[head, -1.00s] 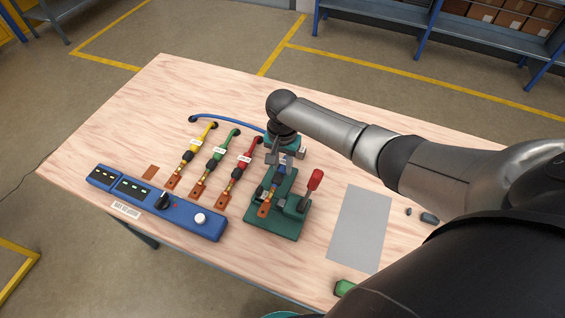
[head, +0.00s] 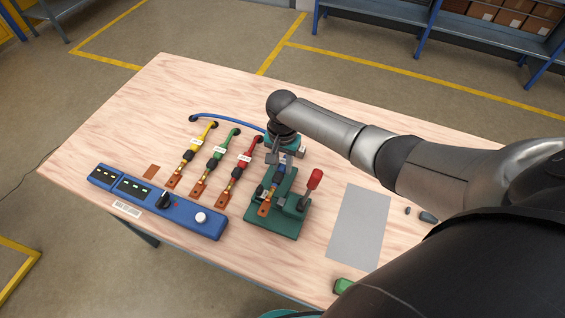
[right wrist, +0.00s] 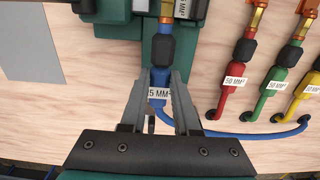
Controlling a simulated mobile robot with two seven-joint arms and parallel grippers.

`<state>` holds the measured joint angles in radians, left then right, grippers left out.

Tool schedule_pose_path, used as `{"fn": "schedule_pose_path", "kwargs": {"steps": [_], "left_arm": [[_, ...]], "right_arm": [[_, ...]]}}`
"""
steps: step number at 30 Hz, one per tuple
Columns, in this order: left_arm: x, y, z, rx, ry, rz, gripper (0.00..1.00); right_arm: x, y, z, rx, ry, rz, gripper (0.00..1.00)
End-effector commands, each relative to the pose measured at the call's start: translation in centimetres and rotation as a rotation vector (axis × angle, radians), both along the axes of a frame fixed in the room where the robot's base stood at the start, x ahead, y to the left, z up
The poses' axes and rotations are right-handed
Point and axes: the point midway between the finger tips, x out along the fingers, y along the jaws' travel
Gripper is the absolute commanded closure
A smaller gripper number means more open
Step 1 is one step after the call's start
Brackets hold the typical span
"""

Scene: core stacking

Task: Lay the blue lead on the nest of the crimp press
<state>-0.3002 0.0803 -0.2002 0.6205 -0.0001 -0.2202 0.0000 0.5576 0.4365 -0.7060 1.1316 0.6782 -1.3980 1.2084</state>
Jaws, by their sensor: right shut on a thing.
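The blue lead (head: 225,117) curves in from the left along the table to my right gripper (head: 280,157). In the right wrist view, the gripper (right wrist: 160,83) is shut on its blue part (right wrist: 159,102) at the white label, just behind a black sleeve (right wrist: 161,50). The lead's copper end (head: 265,209) lies over the green crimp press (head: 283,228), in line with its middle. I cannot tell whether it touches the nest or hovers just above it. The press has a red-knobbed lever (head: 315,178) standing up on its right. My left gripper is not in view.
Yellow (head: 192,148), green (head: 216,156) and red (head: 240,166) leads lie side by side left of the press. A blue control box (head: 185,219) stands nearer the front edge. A grey mat (head: 358,227) lies bare to the right.

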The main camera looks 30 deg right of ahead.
Motion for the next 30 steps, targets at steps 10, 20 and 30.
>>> {"fn": "schedule_pose_path", "kwargs": {"steps": [10,20,30], "left_arm": [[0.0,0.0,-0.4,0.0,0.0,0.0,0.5],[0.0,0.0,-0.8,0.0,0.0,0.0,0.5],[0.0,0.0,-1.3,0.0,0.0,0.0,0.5]], "right_arm": [[0.0,0.1,-0.5,0.001,-0.001,0.0,1.0],[0.0,0.0,-1.4,0.0,0.0,0.0,1.0],[0.0,0.0,-2.2,0.001,-0.001,0.001,1.0]]}}
